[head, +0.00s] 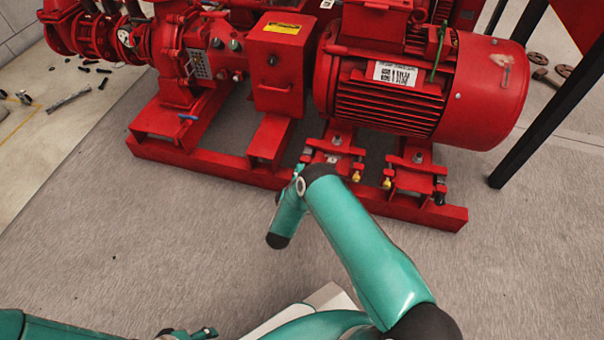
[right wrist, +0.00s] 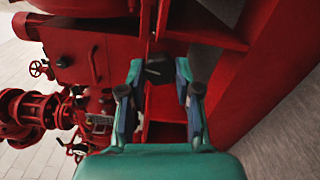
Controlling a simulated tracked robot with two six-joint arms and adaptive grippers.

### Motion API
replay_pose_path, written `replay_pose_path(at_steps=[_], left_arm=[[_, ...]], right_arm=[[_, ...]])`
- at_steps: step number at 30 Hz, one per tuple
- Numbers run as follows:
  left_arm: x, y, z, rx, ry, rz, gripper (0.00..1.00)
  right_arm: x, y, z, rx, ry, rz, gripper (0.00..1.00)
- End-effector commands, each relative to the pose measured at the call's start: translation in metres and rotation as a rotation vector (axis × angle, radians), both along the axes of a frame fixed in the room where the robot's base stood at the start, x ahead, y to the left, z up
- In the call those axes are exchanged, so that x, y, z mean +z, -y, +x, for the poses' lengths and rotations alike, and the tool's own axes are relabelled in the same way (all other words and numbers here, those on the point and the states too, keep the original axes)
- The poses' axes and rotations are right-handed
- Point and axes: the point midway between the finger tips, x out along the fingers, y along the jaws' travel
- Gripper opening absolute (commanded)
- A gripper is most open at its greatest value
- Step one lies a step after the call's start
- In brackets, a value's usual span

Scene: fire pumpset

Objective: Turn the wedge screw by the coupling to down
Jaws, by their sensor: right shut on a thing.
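The red motor (head: 430,95) stands on red feet with wedge blocks on the pumpset's base frame (head: 205,160). The coupling sits under a red guard box (head: 280,68) with a yellow label. My right gripper (head: 298,174) is at the foot nearest the guard, largely hidden by my own arm. In the right wrist view my right gripper (right wrist: 159,82) has its fingers on either side of a small dark piece (right wrist: 158,69), seemingly the wedge screw by the coupling. The screw's direction cannot be read. My left gripper (head: 200,332) is only partly in view at the bottom edge.
Other wedge screws with yellow ends (head: 356,176) sit right of my right gripper at the motor feet. A blue-handled valve (head: 188,118) is on the pump side. A black post (head: 535,95) stands at the right. The floor in front is clear.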

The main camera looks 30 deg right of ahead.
Motion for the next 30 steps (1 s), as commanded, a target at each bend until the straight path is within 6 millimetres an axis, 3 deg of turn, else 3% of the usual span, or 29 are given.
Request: replay_pose_path(at_steps=[9, 27, 28, 30], left_arm=[[-0.0003, 0.0, 0.0, 0.0, 0.0, 0.0, 0.62], [-0.0003, 0.0, 0.0, 0.0, 0.0, 0.0, 0.62], [-0.0003, 0.0, 0.0, 0.0, 0.0, 0.0, 0.62], [-0.0003, 0.0, 0.0, 0.0, 0.0, 0.0, 0.62]], right_arm=[[-0.0053, -0.0064, -0.0001, 0.018, -0.14, -0.104, 0.0], [-0.0053, -0.0062, -0.0001, 0.019, -0.175, -0.135, 0.0], [-0.0053, -0.0062, -0.0001, 0.019, -0.175, -0.135, 0.34], [-0.0048, -0.0058, 0.0001, 0.018, -0.175, -0.134, 0.46]])
